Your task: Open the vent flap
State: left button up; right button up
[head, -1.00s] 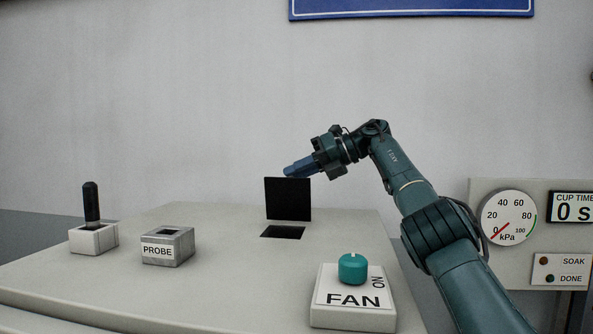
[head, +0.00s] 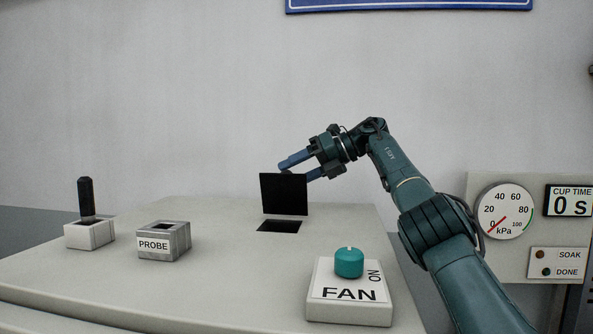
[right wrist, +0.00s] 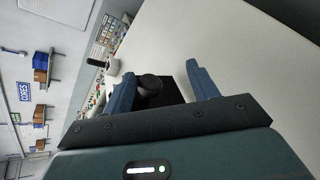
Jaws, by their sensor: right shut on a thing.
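The vent flap (head: 284,196) is a black square plate standing upright at the back of a dark square opening (head: 279,226) in the pale console top. My right gripper (head: 296,170) is at the flap's top edge, its blue fingers set apart. In the right wrist view the fingers (right wrist: 160,80) stand on either side of the black flap (right wrist: 169,95) and a dark round part (right wrist: 150,84) on it. I take it as holding the flap, though the exact contact is hidden. My left gripper is not in view.
On the console (head: 225,285) stand a black lever (head: 86,198) in a pale base, a grey PROBE block (head: 164,241) and a FAN base (head: 349,300) with a teal knob (head: 349,263). A gauge panel (head: 529,181) is at right. The console's middle is clear.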

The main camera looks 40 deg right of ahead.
jog(key=shift+s+d+f, duration=0.1)
jog(key=shift+s+d, duration=0.25)
jog(key=shift+d, duration=0.05)
jog(key=s+d, duration=0.8)
jog(key=shift+s+d+r, duration=0.25)
jog(key=shift+s+r, duration=0.1)
jog(key=shift+c, duration=0.3)
